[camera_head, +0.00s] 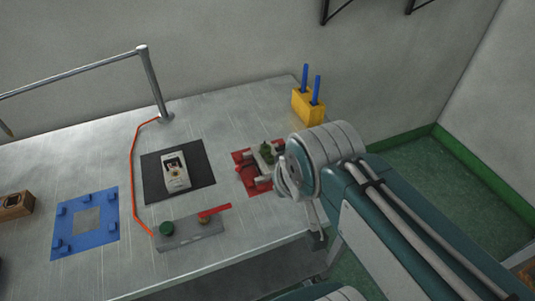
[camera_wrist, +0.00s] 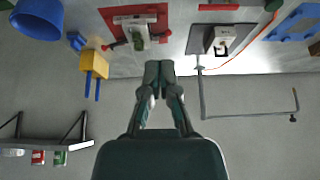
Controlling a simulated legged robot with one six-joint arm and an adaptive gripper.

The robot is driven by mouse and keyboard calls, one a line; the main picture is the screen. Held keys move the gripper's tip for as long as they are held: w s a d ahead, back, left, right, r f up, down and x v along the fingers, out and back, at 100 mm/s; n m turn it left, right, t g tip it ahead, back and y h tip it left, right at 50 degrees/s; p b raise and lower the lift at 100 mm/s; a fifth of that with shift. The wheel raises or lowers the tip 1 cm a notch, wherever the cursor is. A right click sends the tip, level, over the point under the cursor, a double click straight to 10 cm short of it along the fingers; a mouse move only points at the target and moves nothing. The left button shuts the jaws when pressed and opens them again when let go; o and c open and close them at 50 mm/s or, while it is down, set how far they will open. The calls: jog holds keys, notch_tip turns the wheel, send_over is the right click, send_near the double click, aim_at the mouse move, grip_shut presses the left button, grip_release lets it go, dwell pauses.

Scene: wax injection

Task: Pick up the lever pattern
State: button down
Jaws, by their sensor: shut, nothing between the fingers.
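A small dark green piece (camera_head: 267,152), which looks like the lever pattern, sits on a light grey block (camera_head: 262,172) over the red mat (camera_head: 241,158). In the wrist view the green piece (camera_wrist: 138,40) shows at the top, on the light block (camera_wrist: 133,20). Its exact shape is too small to tell. My gripper (camera_wrist: 158,66) is shut and empty, with its fingertips just below and right of the green piece in the wrist picture. In the head view my arm covers the fingertips and part of the red mat.
A yellow holder (camera_head: 308,107) with blue handles stands behind the red mat. A metal post (camera_head: 152,80) stands at the back.

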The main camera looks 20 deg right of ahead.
jog(key=c, duration=0.8)
grip_release()
jog(key=shift+w, duration=0.1)
jog(key=shift+c, duration=0.2)
jog(key=o, duration=0.6)
jog(key=shift+w+d, duration=0.2)
jog(key=shift+w, duration=1.05)
jog(key=shift+o, duration=0.2)
jog(key=g, duration=0.1)
send_near(266, 149)
jog(key=shift+d, duration=0.25)
jog(key=x, duration=1)
jog(key=shift+a, duration=0.2)
